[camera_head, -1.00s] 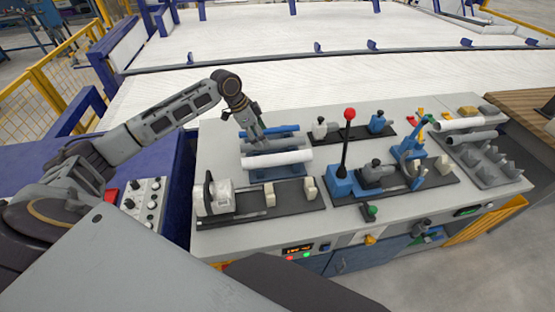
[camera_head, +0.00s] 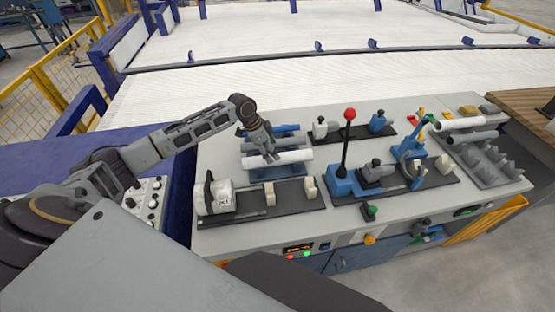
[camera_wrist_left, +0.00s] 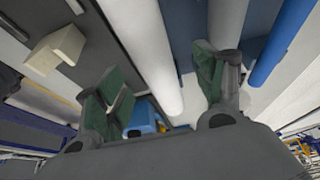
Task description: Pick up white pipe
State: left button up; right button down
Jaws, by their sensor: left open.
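The white pipe (camera_head: 296,157) lies on a blue rack (camera_head: 264,174) on the workbench, nearest the front of several parallel pipes. It also shows in the left wrist view (camera_wrist_left: 155,55), running between my fingers. My left gripper (camera_head: 270,157) is over the white pipe in the head view, hiding part of it. In the left wrist view the left gripper (camera_wrist_left: 158,85) is open, with one green-padded finger on each side of the pipe. Whether the fingers touch it I cannot tell. My right gripper is not in view.
A grey pipe (camera_wrist_left: 227,22) and a blue pipe (camera_wrist_left: 282,42) lie beside the white one. A white-grey machine (camera_head: 214,195) stands in front of the rack. A red-knobbed lever (camera_head: 349,115) rises to the right. More pipes lie in a grey rack (camera_head: 496,165) at far right.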

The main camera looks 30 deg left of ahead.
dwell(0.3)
pick_arm(q)
jog(key=shift+d+p+x, duration=0.15)
jog(key=shift+p+x, duration=0.1)
jog(key=shift+x, duration=0.7)
jog(key=shift+d+p+x, duration=0.2)
jog(key=shift+x, duration=0.7)
jog(key=shift+d+f, duration=0.2)
jog(key=shift+f, duration=0.45)
jog(key=c, duration=1.2)
